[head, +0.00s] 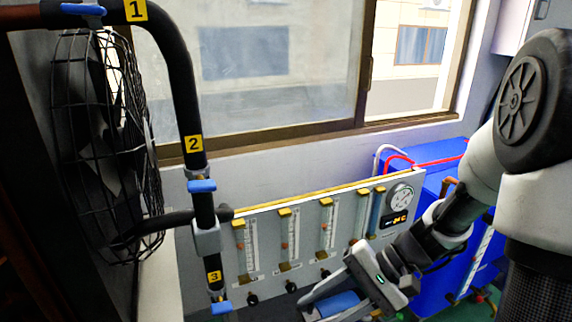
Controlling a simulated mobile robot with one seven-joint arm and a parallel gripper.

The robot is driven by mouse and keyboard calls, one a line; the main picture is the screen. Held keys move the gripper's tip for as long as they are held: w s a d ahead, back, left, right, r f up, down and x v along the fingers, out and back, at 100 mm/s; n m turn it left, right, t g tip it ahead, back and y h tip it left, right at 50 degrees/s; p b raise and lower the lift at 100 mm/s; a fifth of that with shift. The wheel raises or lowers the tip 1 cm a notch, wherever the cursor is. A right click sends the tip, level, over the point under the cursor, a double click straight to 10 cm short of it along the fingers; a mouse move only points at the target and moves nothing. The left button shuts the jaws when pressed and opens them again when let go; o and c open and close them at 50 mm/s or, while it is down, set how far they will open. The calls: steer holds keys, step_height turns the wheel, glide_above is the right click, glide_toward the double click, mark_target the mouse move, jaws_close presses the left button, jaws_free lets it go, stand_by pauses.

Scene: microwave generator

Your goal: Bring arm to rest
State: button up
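My gripper (314,306) is at the bottom centre of the head view, in front of the lower edge of the flow-meter panel (270,240). It points down and to the left. One grey finger shows clearly; the other is at the lower picture edge and partly cut off. A blue rounded piece (338,304) shows beside the fingers. I cannot tell whether it is held or only lies behind or between them. My arm comes in from the right side, bent at the elbow.
A black pipe with numbered yellow tags (194,144) and blue valve handles (202,186) stands at left, before a caged fan (105,150). A blue box (430,185) with hoses stands behind my arm. A window (260,60) is at the back.

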steer(key=s+d+r+n+t+h, duration=0.3)
steer(key=r+h, duration=0.2)
steer(key=r, duration=0.3)
steer(key=s+d+r+n+t+h, duration=0.2)
steer(key=s+d+r+t+h, duration=0.25)
steer(key=r, duration=0.25)
step_height(320, 180, up, 20)
steer(key=p, duration=1.9)
steer(key=shift+w+a+f+g, duration=0.15)
steer(key=shift+w+a+g, duration=0.2)
steer(key=shift+w, duration=0.1)
steer(key=shift+f, duration=0.1)
